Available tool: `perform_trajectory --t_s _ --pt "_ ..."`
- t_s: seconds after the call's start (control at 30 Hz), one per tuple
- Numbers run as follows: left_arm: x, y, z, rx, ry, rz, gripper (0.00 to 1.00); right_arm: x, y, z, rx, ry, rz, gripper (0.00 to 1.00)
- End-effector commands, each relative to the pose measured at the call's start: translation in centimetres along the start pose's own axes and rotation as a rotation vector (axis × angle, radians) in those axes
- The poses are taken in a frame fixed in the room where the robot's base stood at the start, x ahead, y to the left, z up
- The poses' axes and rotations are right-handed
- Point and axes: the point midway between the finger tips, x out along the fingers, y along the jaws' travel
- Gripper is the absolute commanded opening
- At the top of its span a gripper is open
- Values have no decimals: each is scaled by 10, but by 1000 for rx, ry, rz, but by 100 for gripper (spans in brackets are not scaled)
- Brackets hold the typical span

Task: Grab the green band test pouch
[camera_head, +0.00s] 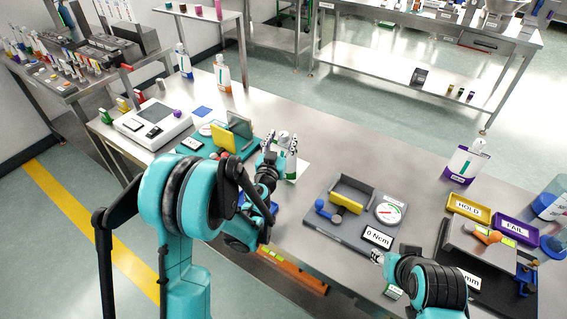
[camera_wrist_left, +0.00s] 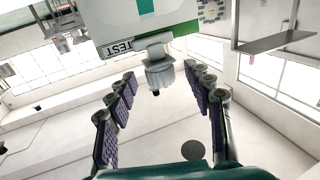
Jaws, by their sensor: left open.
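The green band test pouch (camera_head: 291,167) stands on the steel table in the head view, white with a green patch and partly hidden by my left gripper. My left gripper (camera_head: 280,143) is open, with its fingers on either side of the pouch's pale cap. In the left wrist view the pouch (camera_wrist_left: 150,25) shows a green band and a "TEST" label, and its spout and cap (camera_wrist_left: 160,74) lie between the open fingers (camera_wrist_left: 160,88). I cannot tell whether the fingers touch it. My right gripper (camera_head: 378,258) shows only in small part low in the head view.
A purple band pouch (camera_head: 463,163) stands at the right. A torque station (camera_head: 330,228) with a dial and yellow block, and HOLD (camera_head: 468,208) and FAIL (camera_head: 514,231) trays, lie nearby. A scale (camera_head: 152,124) and a teal fixture (camera_head: 216,142) stand left. Table behind the pouch is clear.

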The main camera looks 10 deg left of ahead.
Motion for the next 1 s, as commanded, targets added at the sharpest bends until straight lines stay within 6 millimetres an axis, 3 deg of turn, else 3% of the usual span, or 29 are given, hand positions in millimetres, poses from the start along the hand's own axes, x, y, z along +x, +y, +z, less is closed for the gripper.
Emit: perform_trajectory --t_s 0.13,0.4,0.6,1.0 --pt "17 -1 1 0 0 -1 52 4 0 3 0 0 0 40" --pt "19 -1 0 0 0 -1 49 4 0 2 0 0 0 40" --pt "19 -1 0 0 0 -2 0 4 0 2 0 0 0 40" --pt "19 -1 -3 0 0 -2 0 2 0 2 0 0 0 40"
